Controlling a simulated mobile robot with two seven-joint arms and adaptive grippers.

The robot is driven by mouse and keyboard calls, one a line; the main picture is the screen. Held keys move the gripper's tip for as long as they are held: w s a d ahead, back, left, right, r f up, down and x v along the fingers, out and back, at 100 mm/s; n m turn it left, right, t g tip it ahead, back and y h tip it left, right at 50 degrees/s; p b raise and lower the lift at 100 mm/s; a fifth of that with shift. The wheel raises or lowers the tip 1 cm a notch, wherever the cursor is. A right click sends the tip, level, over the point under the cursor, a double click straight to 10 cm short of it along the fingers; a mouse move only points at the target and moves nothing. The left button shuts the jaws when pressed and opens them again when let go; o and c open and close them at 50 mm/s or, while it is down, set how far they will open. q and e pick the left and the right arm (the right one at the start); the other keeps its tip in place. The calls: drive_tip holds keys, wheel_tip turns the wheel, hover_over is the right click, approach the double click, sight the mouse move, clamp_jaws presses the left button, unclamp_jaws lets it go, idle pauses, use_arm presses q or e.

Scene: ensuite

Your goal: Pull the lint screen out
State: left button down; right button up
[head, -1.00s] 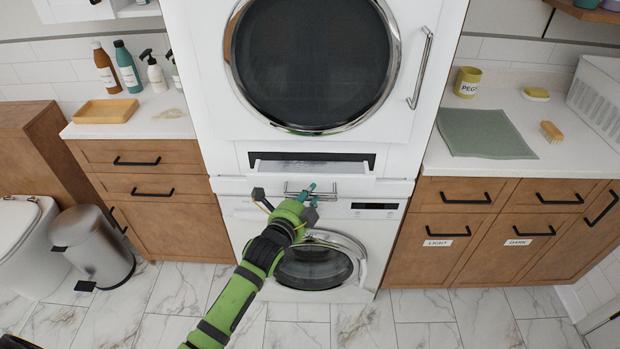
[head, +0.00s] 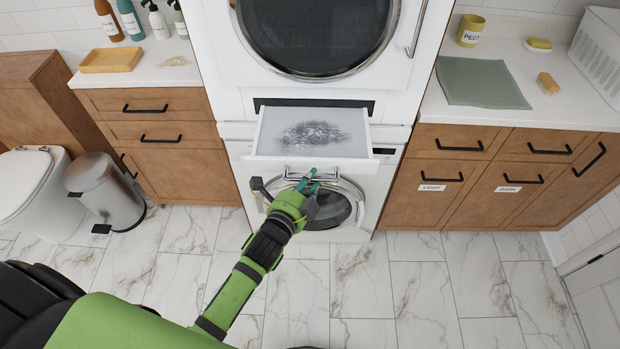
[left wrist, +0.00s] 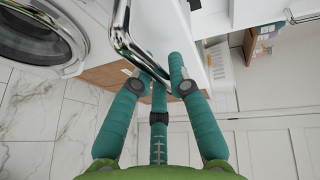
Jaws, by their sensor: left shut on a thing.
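The lint screen (head: 275,140) is a white, drawer-like tray with grey lint on its mesh. It sticks well out of the slot under the upper machine (head: 315,90) in the head view. A metal bar handle (head: 290,173) is on its front. My left gripper (head: 308,180) is shut on this handle, its teal fingers around the bar. In the left wrist view the fingers (left wrist: 160,80) close about the metal bar (left wrist: 135,45), with the white tray front beyond. My right gripper is not in view.
A front-loading washer (head: 330,205) stands below the slot. Wooden cabinets (head: 165,160) flank the machines, with counters above. A metal bin (head: 103,190) and a toilet (head: 25,180) are at the left. The marble floor (head: 430,285) is clear at front right.

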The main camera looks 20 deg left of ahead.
use_arm(q)
drive_tip(key=c, duration=1.2)
unclamp_jaws()
drive_tip(key=shift+o, duration=0.2)
drive_tip(key=shift+s, duration=0.15)
drive_tip(key=v, duration=1.1)
drive_tip(key=shift+s, duration=0.4)
drive_tip(key=s+f+n+g, duration=0.2)
drive_tip(key=s+f+n, duration=0.1)
drive_tip(key=f, duration=0.7)
drive_tip(key=s+a+f+n+g, duration=0.1)
drive_tip(key=s+f+n+g, duration=0.15)
drive_tip(key=f, duration=0.75)
drive_tip(key=s+f+n+g, duration=0.2)
drive_tip(key=s+f+g, duration=0.15)
drive_tip(key=f, duration=0.65)
drive_tip(key=s+a+f+n+g+y, duration=0.1)
drive_tip(key=s+a+f+n+g, duration=0.1)
drive_tip(key=s+f, duration=0.5)
drive_tip(key=s+a+f+n+g+y+b, duration=0.1)
drive_tip(key=s+f+n+g, duration=0.3)
drive_tip(key=s, duration=1.1)
wheel_tip(320, 180, down, 4)
drive_tip(key=shift+s+a+r+n+g, duration=0.1)
drive_tip(key=shift+s+a+n+g, duration=0.2)
drive_tip(key=shift+a+n, duration=0.8)
